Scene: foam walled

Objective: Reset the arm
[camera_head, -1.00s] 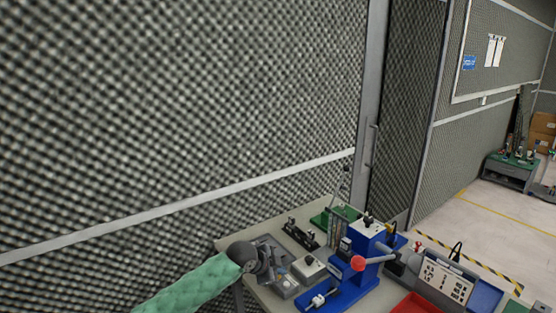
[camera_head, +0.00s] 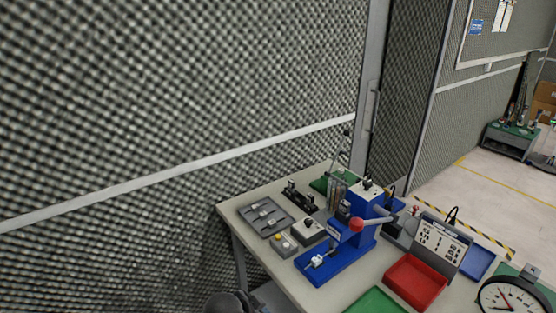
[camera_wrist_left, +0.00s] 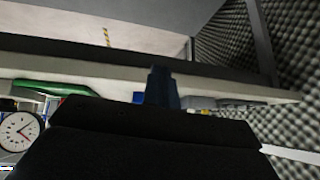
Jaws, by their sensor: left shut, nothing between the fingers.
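My left arm's dark end (camera_head: 232,303) shows only as a small part at the bottom edge of the head view, left of the table's near corner and below the tabletop. The green sleeve is out of the picture. In the left wrist view my left gripper (camera_wrist_left: 162,88) points toward the light table edge, its narrow dark fingers together and empty. The gripper's black body fills the lower part of that view. My right gripper is in neither view.
The worktable (camera_head: 262,190) holds a blue press (camera_head: 362,237), a grey tray (camera_head: 265,215), a red bin (camera_head: 415,281), a green mat (camera_head: 376,303) and a round dial (camera_head: 510,297). The foam wall (camera_head: 150,100) stands left and behind. Floor is open at right.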

